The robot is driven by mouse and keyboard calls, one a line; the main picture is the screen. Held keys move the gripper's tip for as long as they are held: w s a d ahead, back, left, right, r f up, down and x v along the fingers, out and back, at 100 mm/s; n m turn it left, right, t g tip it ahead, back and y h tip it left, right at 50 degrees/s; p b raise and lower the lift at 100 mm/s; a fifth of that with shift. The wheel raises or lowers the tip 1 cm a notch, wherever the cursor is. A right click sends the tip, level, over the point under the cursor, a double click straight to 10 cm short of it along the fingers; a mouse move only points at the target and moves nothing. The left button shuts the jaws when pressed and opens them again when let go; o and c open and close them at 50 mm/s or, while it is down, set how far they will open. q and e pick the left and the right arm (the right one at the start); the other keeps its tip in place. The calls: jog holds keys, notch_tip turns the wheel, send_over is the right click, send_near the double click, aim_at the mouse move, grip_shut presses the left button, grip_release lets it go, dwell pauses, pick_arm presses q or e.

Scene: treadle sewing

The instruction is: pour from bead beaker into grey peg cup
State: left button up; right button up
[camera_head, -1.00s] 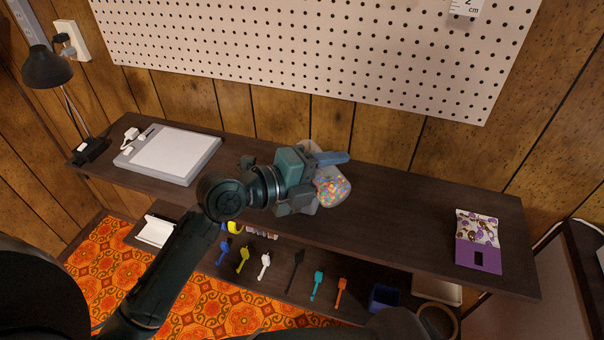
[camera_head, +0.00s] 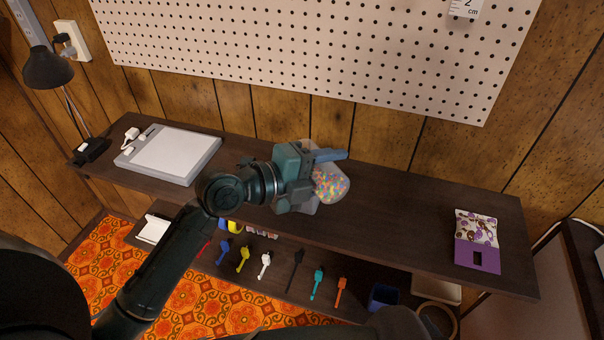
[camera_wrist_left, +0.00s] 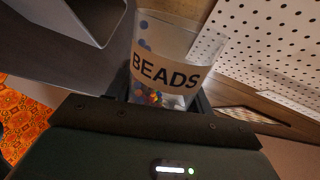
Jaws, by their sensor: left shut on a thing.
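The bead beaker (camera_head: 332,185) is clear, with multicoloured beads inside, and is tilted over above the shelf at mid-picture. My left gripper (camera_head: 318,180) is shut on it. In the left wrist view the beaker (camera_wrist_left: 172,72) shows its "BEADS" label, with beads low down and a few blue ones along its left wall. I cannot make out the grey peg cup for certain; my gripper and the beaker hide part of the shelf there. My right gripper is not in view.
A white light pad (camera_head: 170,155) and a black lamp (camera_head: 48,70) stand to the left. A purple patterned packet (camera_head: 478,255) lies at the right. Several coloured tags (camera_head: 318,280) lie on a lower shelf. A pegboard (camera_head: 320,50) hangs behind.

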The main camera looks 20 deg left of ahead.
pick_arm(q)
jog(key=shift+a+r+n, duration=0.1)
jog(key=shift+r+n, duration=0.15)
jog(key=shift+n, duration=0.05)
dwell(0.5)
jog(key=shift+w+a+f+n+g+h+b, duration=0.2)
jog(key=shift+w+f+n+g+h+b, duration=0.15)
jog(key=shift+n, duration=0.25)
dwell(2.7)
